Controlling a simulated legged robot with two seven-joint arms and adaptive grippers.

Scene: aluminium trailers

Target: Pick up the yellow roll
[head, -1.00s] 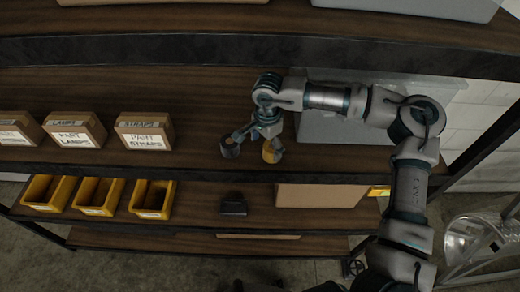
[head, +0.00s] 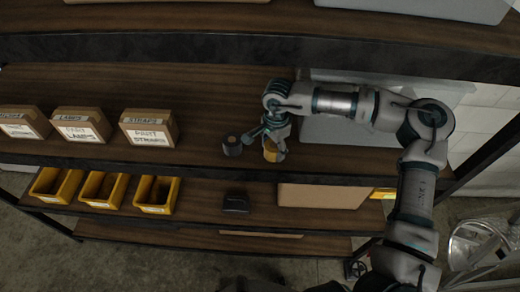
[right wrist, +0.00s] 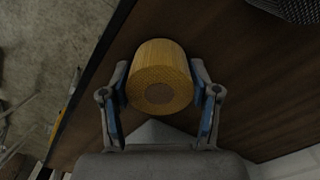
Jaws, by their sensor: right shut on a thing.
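The yellow roll (head: 274,152) stands on the wooden middle shelf, near its front edge. In the right wrist view the yellow roll (right wrist: 160,78) sits between the two fingers, with its round end facing the camera. My right gripper (head: 268,140) is shut on the roll, one finger on each side; it also shows in the right wrist view (right wrist: 160,95). In the head view the gripper partly hides the roll's top. Whether the roll touches the shelf is hard to tell. My left gripper is not in view.
A dark roll (head: 232,147) stands just left of the yellow roll. Cardboard boxes (head: 148,128) line the shelf's left side, and a grey bin (head: 345,130) stands behind my right arm. Yellow bins (head: 155,194) and a black item (head: 235,203) are on the shelf below.

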